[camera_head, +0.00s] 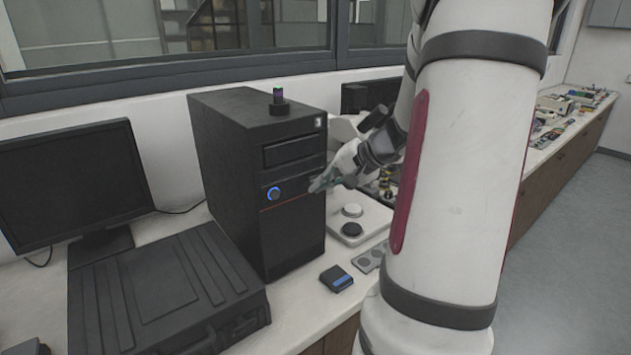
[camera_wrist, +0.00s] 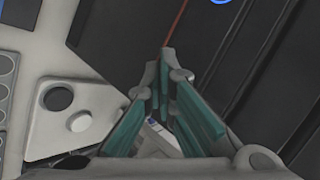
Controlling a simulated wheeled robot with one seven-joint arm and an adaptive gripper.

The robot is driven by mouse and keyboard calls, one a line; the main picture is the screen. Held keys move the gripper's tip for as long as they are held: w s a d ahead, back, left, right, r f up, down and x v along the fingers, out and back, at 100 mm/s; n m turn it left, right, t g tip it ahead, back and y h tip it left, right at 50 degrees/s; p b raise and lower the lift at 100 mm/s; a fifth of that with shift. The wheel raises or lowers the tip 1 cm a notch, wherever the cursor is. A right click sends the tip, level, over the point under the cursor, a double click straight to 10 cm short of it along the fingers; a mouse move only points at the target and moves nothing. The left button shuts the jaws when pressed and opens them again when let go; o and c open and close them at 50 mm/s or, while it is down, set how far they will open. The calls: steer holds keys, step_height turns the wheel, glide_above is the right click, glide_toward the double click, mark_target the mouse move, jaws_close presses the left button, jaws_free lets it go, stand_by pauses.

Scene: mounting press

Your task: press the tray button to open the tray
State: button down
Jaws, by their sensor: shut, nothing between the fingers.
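A black computer-like tower (camera_head: 220,150) stands upright on the bench. Its front has a drive-like tray panel (camera_head: 294,151) near the top, which looks closed, and a blue-ringed round button (camera_head: 274,193) lower down. I cannot make out a separate tray button. My gripper (camera_head: 316,186) is shut and empty at the right edge of the tower's front, below the tray panel. In the wrist view my gripper's fingertips (camera_wrist: 165,62) meet over the dark front, near a thin red line. The blue ring (camera_wrist: 221,1) is cut by the top edge. Whether the fingertips touch the front is unclear.
A small dark cylinder (camera_head: 278,103) stands on the tower. A monitor (camera_head: 70,180) and a black case (camera_head: 165,292) are at left. A small blue-black box (camera_head: 336,279) lies in front. A white plate with round parts (camera_head: 362,222) is right of the tower.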

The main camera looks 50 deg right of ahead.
stand_by(0.4)
steer(key=shift+s+a, duration=0.2)
steer(key=shift+s, duration=0.55)
steer(key=shift+s+a+p, duration=0.1)
steer(key=shift+s+a, duration=0.1)
steer(key=shift+s, duration=0.6)
steer(key=shift+s+a+p, duration=0.1)
steer(key=shift+s+a, duration=0.05)
steer(key=shift+s, duration=0.65)
steer(key=shift+s+a+p, duration=0.1)
steer(key=shift+s+a, duration=0.1)
steer(key=shift+s, duration=0.6)
